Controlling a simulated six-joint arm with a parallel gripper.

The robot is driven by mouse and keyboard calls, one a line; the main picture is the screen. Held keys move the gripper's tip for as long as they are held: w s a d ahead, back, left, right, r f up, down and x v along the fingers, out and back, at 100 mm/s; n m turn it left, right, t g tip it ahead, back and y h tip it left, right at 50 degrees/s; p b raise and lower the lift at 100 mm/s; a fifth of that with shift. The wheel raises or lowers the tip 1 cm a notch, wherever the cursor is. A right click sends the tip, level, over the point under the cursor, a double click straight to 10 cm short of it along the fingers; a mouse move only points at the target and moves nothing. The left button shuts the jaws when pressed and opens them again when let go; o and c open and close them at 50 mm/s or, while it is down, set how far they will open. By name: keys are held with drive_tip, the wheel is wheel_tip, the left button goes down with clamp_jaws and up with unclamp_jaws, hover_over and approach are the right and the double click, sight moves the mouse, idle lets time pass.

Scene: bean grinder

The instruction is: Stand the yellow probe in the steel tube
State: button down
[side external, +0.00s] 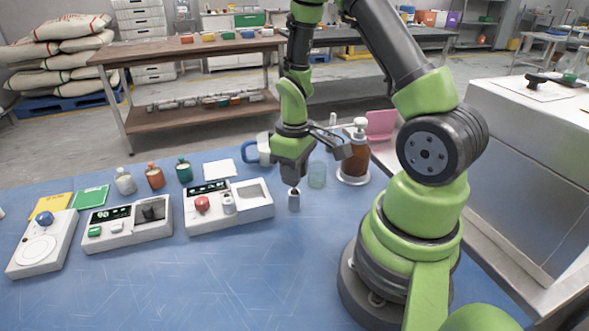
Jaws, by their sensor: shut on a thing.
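My gripper (294,183) points down over the blue table, right of the white unit with the red knob. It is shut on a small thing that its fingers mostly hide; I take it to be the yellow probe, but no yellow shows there. A short grey cylinder, seemingly the steel tube (294,202), stands upright directly below the fingertips. The held thing's lower end meets or lines up with the tube's top. I cannot tell whether it is inside the tube or just above it.
A white unit with a red knob (228,207) stands close left of the tube. A clear glass (317,175) and a brown bottle with a pump (356,155) stand right of my gripper. Small bottles (155,176) stand back left. The front of the table (200,285) is clear.

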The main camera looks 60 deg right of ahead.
sight(294, 194)
drive_tip(key=shift+f, duration=1.55)
idle(2.3)
drive_tip(key=shift+c, duration=1.6)
unclamp_jaws()
drive_tip(key=shift+r, duration=3.5)
